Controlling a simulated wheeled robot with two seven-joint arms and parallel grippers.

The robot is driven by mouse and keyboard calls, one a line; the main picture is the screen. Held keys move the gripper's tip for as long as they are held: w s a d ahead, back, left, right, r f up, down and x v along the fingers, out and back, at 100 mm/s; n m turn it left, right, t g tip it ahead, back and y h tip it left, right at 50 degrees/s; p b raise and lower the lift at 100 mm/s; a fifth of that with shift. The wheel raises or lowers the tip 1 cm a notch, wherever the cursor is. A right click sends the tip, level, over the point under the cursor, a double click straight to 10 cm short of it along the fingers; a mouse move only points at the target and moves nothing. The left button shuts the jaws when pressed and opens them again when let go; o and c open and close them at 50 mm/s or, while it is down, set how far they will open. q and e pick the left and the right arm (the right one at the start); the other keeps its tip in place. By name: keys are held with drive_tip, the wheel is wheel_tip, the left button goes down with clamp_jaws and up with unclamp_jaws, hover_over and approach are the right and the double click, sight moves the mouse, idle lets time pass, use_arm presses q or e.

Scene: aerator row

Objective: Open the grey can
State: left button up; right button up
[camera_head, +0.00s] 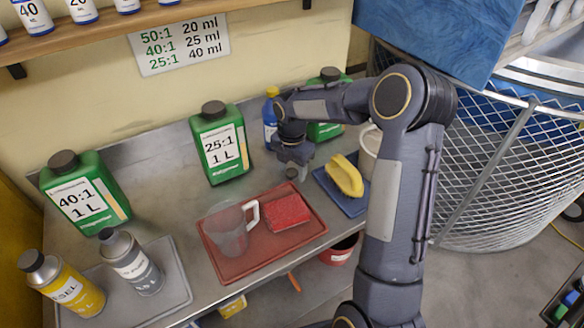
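The grey can (136,266) stands on a grey tray (178,293) at the lower left, a little tilted in the picture. A dark cap (106,234) sits on its top. My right gripper (292,174) is far to its right, above the counter between the green 25:1 bottle and the blue tray. It points downward, and its fingers are too small and dark to tell whether they are open or shut. I see nothing held in it. My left gripper is not in view.
A yellow can (68,287) stands left of the grey can. Green bottles (220,145) (85,195) stand behind. A red tray (237,270) holds a clear jug (226,232) and red cloth (287,212). A yellow sponge-like item (345,176) lies on a blue tray (330,187).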

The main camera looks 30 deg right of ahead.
sight(292, 172)
wheel_tip(292, 172, up, 12)
drive_tip(key=s+a+r+m+t, duration=0.1)
drive_tip(key=s+a+r+m, duration=0.1)
drive_tip(key=s+r+m, duration=0.3)
drive_tip(key=s+a+f+m+t+y, duration=0.2)
drive_tip(key=s+a+m, duration=0.2)
drive_tip(key=s+m, duration=0.5)
drive_tip(key=s+a+f+m+t+y, duration=0.1)
drive_tip(key=s+a+m, duration=0.4)
drive_tip(key=s+m, duration=0.5)
drive_tip(key=s+f+t, duration=0.1)
drive_tip(key=s+f, duration=0.1)
drive_tip(key=s, duration=0.1)
drive_tip(key=shift+t+y, duration=0.3)
drive_tip(key=shift+y, duration=0.1)
